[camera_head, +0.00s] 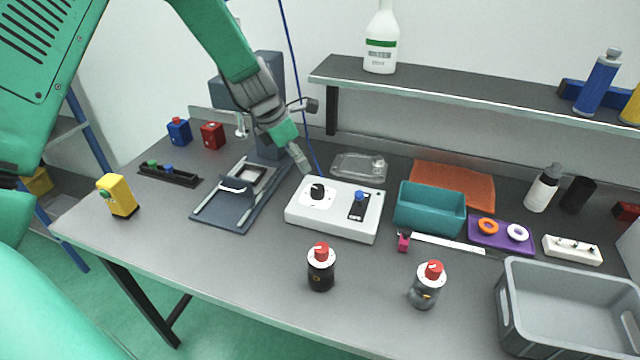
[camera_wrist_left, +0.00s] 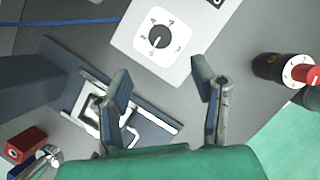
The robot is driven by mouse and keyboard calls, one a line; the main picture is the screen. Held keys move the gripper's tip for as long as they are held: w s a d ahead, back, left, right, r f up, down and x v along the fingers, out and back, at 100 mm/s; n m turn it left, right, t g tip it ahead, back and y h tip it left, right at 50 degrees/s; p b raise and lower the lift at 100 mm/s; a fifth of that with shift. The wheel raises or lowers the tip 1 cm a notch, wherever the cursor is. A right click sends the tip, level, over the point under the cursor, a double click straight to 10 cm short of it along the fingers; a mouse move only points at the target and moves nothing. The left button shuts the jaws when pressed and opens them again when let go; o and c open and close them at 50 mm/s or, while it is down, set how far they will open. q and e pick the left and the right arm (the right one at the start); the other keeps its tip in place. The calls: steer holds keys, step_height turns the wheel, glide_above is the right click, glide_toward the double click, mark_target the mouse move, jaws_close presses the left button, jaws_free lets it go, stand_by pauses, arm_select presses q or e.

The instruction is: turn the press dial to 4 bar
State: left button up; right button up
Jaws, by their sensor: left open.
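The black press dial (camera_head: 317,191) sits on a white square scale plate at the left of a white control box (camera_head: 336,223). In the left wrist view the dial (camera_wrist_left: 158,37) shows numbers around it and a light pointer mark; I cannot read its setting surely. My left gripper (camera_head: 301,160) is above and behind the box's left end, apart from the dial. In the left wrist view my left gripper (camera_wrist_left: 163,75) has its two fingers spread with nothing between them, and the dial lies beyond the fingertips. My right gripper is not in view.
A blue lever switch (camera_head: 359,199) is right of the dial. The dark press (camera_head: 225,212) stands left of the box, its column partly behind my arm. A teal bin (camera_head: 430,212) is to the right. Two red-capped bottles (camera_head: 321,270) (camera_head: 425,288) stand in front.

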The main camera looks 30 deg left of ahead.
mark_target(318, 188)
arm_select(q)
steer(key=x, duration=1)
steer(key=shift+w+d+f, duration=0.15)
steer(key=shift+w+f, duration=0.05)
steer(key=shift+f, duration=0.15)
steer(key=shift+x, duration=0.8)
steer(key=c, duration=1.1)
